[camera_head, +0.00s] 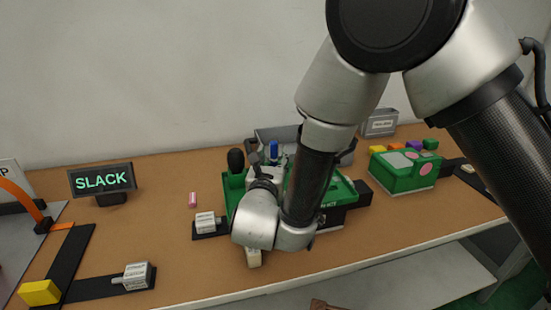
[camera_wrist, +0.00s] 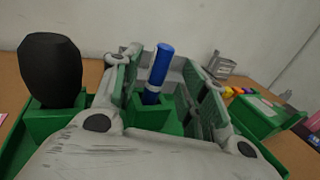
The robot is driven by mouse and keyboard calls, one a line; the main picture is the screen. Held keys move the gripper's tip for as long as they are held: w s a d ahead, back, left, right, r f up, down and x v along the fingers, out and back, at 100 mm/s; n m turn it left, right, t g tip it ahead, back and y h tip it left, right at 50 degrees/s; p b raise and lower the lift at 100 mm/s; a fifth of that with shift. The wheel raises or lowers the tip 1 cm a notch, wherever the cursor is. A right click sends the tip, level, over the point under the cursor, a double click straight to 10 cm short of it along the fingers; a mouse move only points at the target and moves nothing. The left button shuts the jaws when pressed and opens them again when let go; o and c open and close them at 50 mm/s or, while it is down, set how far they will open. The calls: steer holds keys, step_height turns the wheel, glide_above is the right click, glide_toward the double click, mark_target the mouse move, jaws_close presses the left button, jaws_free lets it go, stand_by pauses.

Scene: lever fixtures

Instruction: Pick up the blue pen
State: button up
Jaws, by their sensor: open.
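The blue pen (camera_wrist: 159,70) stands nearly upright, slightly tilted, in a green holder block (camera_wrist: 158,118) in the wrist view. It has a pale band near its lower part. My gripper (camera_wrist: 164,62) is open, with one finger left of the pen and one right of it in the picture. I see clear gaps on both sides and no contact; the depth between pen and fingertips is hard to judge. In the head view, the pen's blue top (camera_head: 274,150) shows behind my wrist. My arm hides much of the holder and gripper there.
A thick black handle (camera_wrist: 52,68) stands close left of my gripper in the wrist view. A grey bin (camera_head: 290,134) lies behind the pen. A green box (camera_head: 404,178) with coloured blocks is at the right. A SLACK sign (camera_head: 101,180) and small white fixtures (camera_head: 205,222) are at the left.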

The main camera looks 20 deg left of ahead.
mark_target(273, 152)
steer(key=w, duration=0.3)
steer(key=shift+w+a, duration=0.35)
steer(key=c, duration=0.9)
steer(key=shift+r, duration=0.1)
